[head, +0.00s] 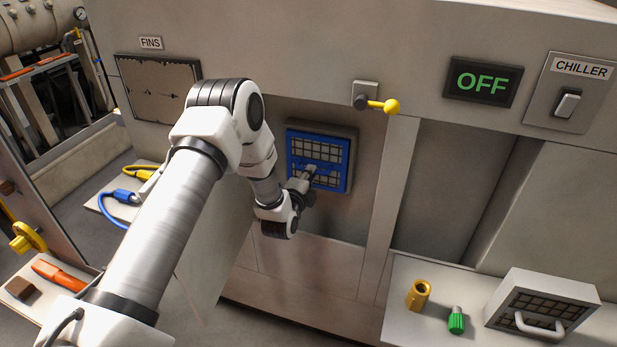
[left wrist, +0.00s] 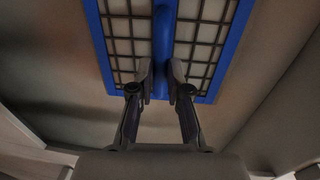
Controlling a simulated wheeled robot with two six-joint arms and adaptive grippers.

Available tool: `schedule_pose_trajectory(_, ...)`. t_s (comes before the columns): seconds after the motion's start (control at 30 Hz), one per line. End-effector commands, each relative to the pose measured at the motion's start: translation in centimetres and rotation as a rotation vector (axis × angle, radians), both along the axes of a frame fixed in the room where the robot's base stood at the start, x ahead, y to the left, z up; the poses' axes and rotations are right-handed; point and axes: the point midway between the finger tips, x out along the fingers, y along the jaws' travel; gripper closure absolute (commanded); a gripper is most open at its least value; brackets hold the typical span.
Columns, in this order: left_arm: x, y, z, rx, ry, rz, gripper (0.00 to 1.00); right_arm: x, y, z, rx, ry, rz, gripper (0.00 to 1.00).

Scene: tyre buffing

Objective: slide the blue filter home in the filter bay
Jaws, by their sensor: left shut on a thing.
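The blue filter (head: 336,178) is a blue frame around a pale grid, upright in the filter bay (head: 368,140), a recess in the grey cabinet. Its grey side shows at the top and right, so I cannot tell how deep it sits. My left gripper (head: 306,182) is in front of it, shut on its blue handle. In the left wrist view the filter (left wrist: 204,40) fills the top, and the fingers (left wrist: 160,85) close on the upright handle bar (left wrist: 163,30). My right gripper is not in view.
A yellow-knobbed latch (head: 385,105) sits above the bay. An OFF display (head: 482,82) and chiller switch (head: 567,105) are at right. A shelf holds a brass fitting (head: 419,294), a green-capped piece (head: 456,320) and a grey filter (head: 540,305). An open panel (head: 215,255) stands below left.

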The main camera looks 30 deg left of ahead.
Motion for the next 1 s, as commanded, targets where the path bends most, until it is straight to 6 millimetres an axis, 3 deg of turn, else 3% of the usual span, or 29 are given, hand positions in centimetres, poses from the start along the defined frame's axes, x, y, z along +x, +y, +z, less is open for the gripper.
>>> schedule_pose_trajectory(0.17, 0.6, 0.1, 0.0, 0.0, -0.002, 0.0, 1.0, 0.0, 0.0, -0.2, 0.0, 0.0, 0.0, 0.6)
schedule_pose_trajectory(0.2, 0.6, 0.1, 0.0, 0.0, -0.001, 0.0, 0.77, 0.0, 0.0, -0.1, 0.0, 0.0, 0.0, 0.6)
schedule_pose_trajectory(0.27, 0.6, 0.1, 0.0, 0.0, -0.001, 0.0, 0.55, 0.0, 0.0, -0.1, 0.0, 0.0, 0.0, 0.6)
schedule_pose_trajectory(0.6, 0.3, 0.1, 0.0, 0.0, 0.002, 0.0, 0.54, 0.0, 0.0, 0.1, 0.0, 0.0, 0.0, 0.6)
schedule_pose_trajectory(1.0, -4.2, -1.0, 0.1, -0.001, 0.003, 0.0, 0.54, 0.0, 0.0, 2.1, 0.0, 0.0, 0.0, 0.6)
